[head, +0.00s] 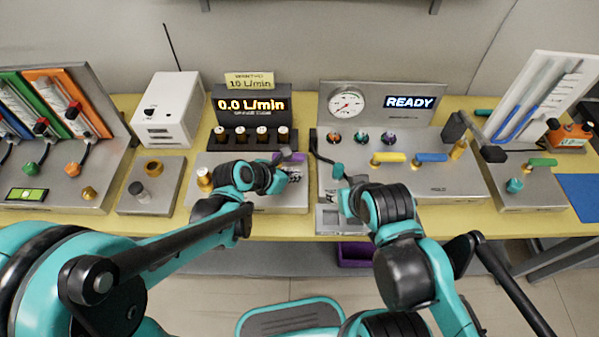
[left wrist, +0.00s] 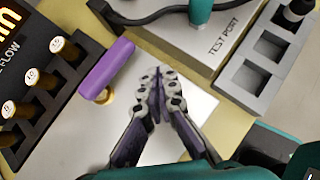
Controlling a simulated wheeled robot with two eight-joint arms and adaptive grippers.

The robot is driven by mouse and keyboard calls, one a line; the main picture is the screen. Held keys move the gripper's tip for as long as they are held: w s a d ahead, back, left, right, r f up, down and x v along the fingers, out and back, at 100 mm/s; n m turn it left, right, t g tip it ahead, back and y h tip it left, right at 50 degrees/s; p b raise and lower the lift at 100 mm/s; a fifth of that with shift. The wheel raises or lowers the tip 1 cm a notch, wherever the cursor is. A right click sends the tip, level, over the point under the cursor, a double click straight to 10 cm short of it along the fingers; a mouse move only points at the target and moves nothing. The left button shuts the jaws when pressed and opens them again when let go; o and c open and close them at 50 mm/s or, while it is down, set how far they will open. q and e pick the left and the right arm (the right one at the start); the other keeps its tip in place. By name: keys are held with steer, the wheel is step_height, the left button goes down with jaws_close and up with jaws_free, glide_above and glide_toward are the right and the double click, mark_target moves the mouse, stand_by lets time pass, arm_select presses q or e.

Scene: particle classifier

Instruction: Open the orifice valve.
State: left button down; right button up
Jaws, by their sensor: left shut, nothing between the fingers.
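The likely orifice valve has a purple lever handle (head: 288,156) on a steel plate (head: 262,200), in front of the flow display; no label on it is readable. In the left wrist view the purple handle (left wrist: 107,68) lies slanted above a brass stem. My left gripper (head: 296,175) is shut and empty over the plate, just right of and nearer than the handle. In the left wrist view its closed fingertips (left wrist: 160,80) are apart from the handle. My right gripper (head: 350,185) is by the test port panel, largely hidden by its own wrist.
The flow display (head: 251,104) reads 0.0 L/min, under a yellow note (head: 249,81) with 10 L/min. The right panel (head: 465,180) has yellow and blue levers and a READY screen. A grey slotted tray (left wrist: 225,85) lies near the right gripper.

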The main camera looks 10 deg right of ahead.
arm_select(q)
steer(key=shift+s+r+p, duration=0.4)
steer(key=shift+s+r, duration=0.2)
steer(key=shift+s, duration=0.35)
steer(key=s+r+p, duration=0.1)
steer(key=s+a+r+p, duration=0.1)
steer(key=shift+r, duration=0.4)
steer(key=shift+s+a+r+p, duration=0.15)
steer(key=shift+s+r+p, duration=0.35)
steer(key=shift+s+r, duration=0.3)
steer(key=shift+s+a+r+p, duration=0.1)
steer(key=shift+s+r+p, duration=0.35)
steer(key=shift+s+r, duration=0.35)
arm_select(e)
steer(key=shift+s+r, duration=0.1)
steer(key=shift+r, duration=2.25)
arm_select(q)
steer(key=shift+s+f, duration=0.1)
steer(key=shift+a, duration=0.1)
